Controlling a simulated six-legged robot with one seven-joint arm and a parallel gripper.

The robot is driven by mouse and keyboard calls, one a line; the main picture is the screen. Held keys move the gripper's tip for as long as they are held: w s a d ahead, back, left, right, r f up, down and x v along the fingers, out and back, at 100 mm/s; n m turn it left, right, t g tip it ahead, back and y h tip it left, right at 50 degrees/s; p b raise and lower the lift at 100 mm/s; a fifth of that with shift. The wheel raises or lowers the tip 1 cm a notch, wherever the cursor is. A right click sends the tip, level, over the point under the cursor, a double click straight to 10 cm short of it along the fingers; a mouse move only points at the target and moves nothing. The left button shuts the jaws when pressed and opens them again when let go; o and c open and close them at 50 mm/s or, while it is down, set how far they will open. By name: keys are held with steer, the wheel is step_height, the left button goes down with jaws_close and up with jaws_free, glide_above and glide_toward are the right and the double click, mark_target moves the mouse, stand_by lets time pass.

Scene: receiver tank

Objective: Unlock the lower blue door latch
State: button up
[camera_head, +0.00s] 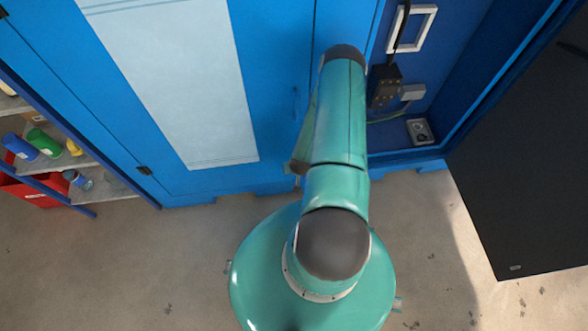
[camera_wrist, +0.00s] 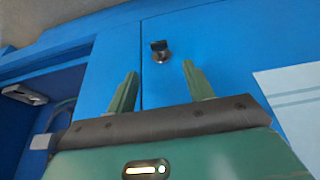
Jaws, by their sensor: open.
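The blue door (camera_head: 275,60) with a pale panel is shut in the head view; its blue face also fills much of the wrist view (camera_wrist: 225,60). A small dark latch with a metal base (camera_wrist: 160,50) sits on the blue face close to a vertical seam. My gripper (camera_wrist: 160,68) is open and empty, its two green fingers pointing toward the door. The latch appears just beyond the fingertips, between them in the picture. No contact shows, and I cannot tell the exact gap. In the head view my arm hides part of the door edge.
An open blue compartment with a dark box (camera_head: 384,87), cable and socket (camera_head: 420,131) lies right of my arm. A black open door panel (camera_head: 530,160) stands far right. Shelves with bottles (camera_head: 44,141) and a red bin (camera_head: 35,191) are left. The floor in front is mostly clear.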

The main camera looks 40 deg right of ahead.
steer(key=x, duration=0.9)
steer(key=shift+f, duration=0.2)
steer(key=shift+d, duration=0.15)
steer(key=shift+c, duration=0.2)
steer(key=c, duration=0.9)
